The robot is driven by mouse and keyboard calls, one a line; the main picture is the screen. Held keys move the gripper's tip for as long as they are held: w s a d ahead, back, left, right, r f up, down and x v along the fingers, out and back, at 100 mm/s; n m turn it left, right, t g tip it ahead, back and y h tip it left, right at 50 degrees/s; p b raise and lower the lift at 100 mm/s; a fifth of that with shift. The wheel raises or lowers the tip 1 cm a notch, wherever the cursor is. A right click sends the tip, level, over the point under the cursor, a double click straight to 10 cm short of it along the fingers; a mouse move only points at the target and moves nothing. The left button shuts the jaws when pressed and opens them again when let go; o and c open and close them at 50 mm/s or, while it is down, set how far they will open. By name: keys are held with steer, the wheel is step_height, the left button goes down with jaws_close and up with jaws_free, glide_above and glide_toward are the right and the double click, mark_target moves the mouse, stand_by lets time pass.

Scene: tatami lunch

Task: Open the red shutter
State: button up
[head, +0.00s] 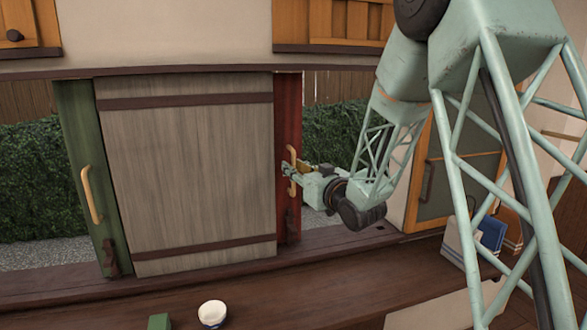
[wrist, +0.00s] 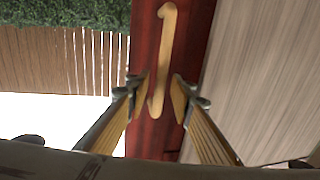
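The red shutter (head: 289,105) shows as a narrow upright strip at the right edge of a grey wooden panel. Its pale wooden handle (head: 291,153) stands upright on it and is partly hidden by my gripper (head: 287,176). In the wrist view, the red shutter (wrist: 188,30) fills the middle, with the handle (wrist: 166,45) running down it. My gripper (wrist: 159,92) has one finger on each side of the handle's lower part. Small gaps show between fingers and handle, so it is open around the handle. Most of the shutter is hidden behind the grey panel.
The grey panel (head: 190,170) stands in the middle of the opening. A green shutter (head: 72,130) with its own handle (head: 91,195) is at its left. Hedge (head: 335,130) shows through the right gap. A white bowl (head: 212,313) and green block (head: 159,321) are at the front.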

steer(key=v, duration=1.1)
steer(key=shift+s, duration=0.3)
steer(key=shift+d+r, duration=0.15)
steer(key=shift+d, duration=0.05)
steer(key=s+d+r+m+g+h, duration=0.1)
steer(key=s+d+m+g+h, duration=0.2)
steer(key=s+d, duration=0.6)
steer(key=s+d+r+m+g+h, duration=0.15)
steer(key=s+d+h, duration=0.45)
steer(key=s, duration=0.6)
steer(key=s+f+g, duration=0.1)
steer(key=s+g, duration=0.2)
steer(key=s, duration=1.4)
steer(key=s+f+m+g, duration=0.1)
steer(key=s+g, duration=0.3)
steer(key=s, duration=1.4)
steer(key=shift+s+d+f, duration=0.35)
steer(key=shift+f, duration=0.2)
